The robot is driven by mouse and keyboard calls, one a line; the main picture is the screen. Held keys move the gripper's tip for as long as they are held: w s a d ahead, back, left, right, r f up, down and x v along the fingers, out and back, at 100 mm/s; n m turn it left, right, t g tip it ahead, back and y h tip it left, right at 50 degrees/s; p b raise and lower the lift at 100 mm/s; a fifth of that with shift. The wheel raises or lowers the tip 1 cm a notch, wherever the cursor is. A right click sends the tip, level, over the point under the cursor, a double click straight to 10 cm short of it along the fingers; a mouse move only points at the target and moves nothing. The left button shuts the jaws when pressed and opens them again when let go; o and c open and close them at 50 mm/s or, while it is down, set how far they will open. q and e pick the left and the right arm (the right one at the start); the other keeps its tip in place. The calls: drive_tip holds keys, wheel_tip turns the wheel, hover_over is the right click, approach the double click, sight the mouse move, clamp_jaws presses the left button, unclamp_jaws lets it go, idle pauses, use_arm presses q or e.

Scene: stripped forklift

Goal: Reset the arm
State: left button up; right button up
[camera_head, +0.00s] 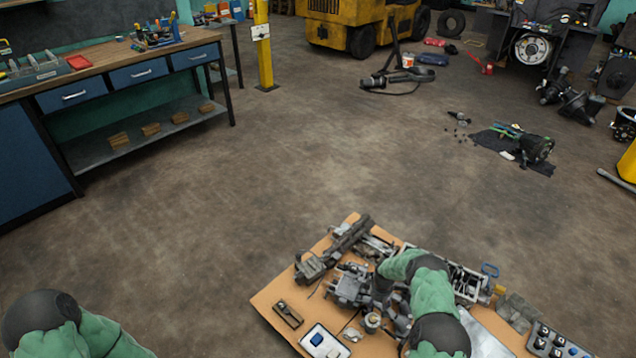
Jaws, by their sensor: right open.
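My right arm reaches in from the bottom over the wooden table (268,298). My right gripper (379,298) points down among the dark metal parts near the table's middle. It is open, and its fingertips are hard to pick out against the clutter. I cannot tell whether it touches any part. Of my left arm only green and black links show at the bottom left corner; its gripper is outside the view.
The table carries a long dark part (348,235), a wooden block (288,314), a white tray (324,342) and a metal crate (465,283). A blue-drawered workbench (140,72) stands at left. A yellow forklift (358,22) stands behind.

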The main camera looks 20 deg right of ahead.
drive_tip(key=shift+a, duration=0.1)
drive_tip(key=s+a+r+m+y+p, duration=0.1)
drive_tip(key=s+a+r, duration=0.15)
drive_tip(key=a, duration=0.55)
drive_tip(key=s+a+r+y+p, duration=0.15)
drive_tip(key=a+r, duration=0.25)
drive_tip(key=a, duration=0.4)
drive_tip(key=s+a+r+m+y+p, duration=0.1)
drive_tip(key=s+a+r+p, duration=0.2)
drive_tip(key=a, duration=0.5)
drive_tip(key=s+a+r+m+p, duration=0.1)
drive_tip(key=s+a+r, duration=0.4)
drive_tip(key=s+r, duration=0.2)
drive_tip(key=s+a+r+m+p, duration=0.1)
drive_tip(key=s+a+r, duration=0.4)
drive_tip(key=s+r, duration=0.2)
drive_tip(key=s, duration=0.2)
drive_tip(key=shift+s+a+m, duration=0.2)
drive_tip(key=shift+s+m, duration=0.1)
drive_tip(key=shift+m, duration=0.1)
drive_tip(key=shift+s+r+y, duration=0.1)
drive_tip(key=shift+s+y, duration=0.05)
drive_tip(key=shift+y, duration=0.1)
drive_tip(key=shift+c, duration=0.3)
